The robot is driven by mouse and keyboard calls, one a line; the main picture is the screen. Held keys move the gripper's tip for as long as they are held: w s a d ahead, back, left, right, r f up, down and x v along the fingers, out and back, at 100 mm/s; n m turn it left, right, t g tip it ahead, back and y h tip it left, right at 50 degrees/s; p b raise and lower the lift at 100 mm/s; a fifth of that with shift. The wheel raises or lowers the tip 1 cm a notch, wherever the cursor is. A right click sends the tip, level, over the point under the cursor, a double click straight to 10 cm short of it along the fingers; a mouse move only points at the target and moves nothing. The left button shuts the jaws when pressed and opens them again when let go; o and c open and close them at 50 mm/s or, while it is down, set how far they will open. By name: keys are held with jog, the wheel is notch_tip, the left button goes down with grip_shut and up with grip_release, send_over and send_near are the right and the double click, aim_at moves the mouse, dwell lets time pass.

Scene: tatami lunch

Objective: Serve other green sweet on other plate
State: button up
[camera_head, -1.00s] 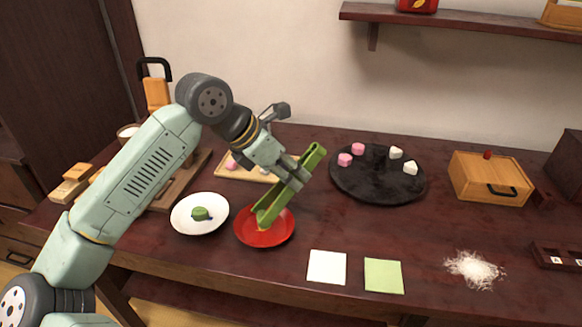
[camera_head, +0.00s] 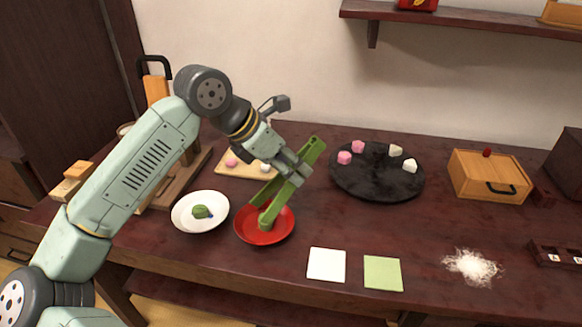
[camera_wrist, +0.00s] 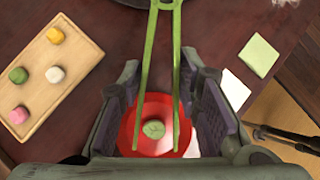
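In the head view the tongs hide that sweet. Another green sweet (camera_head: 201,212) sits on the white plate (camera_head: 183,222) to the left.
A wooden board (camera_wrist: 65,82) holds pink, yellow, white and green sweets. A black round tray (camera_head: 375,187) bears pink and white pieces. White (camera_head: 326,265) and green (camera_head: 383,274) squares lie at the front. A wooden box (camera_head: 487,178) stands right.

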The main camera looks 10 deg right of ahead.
notch_tip(320, 180, up, 9)
jog(key=p, duration=0.4)
dwell(0.4)
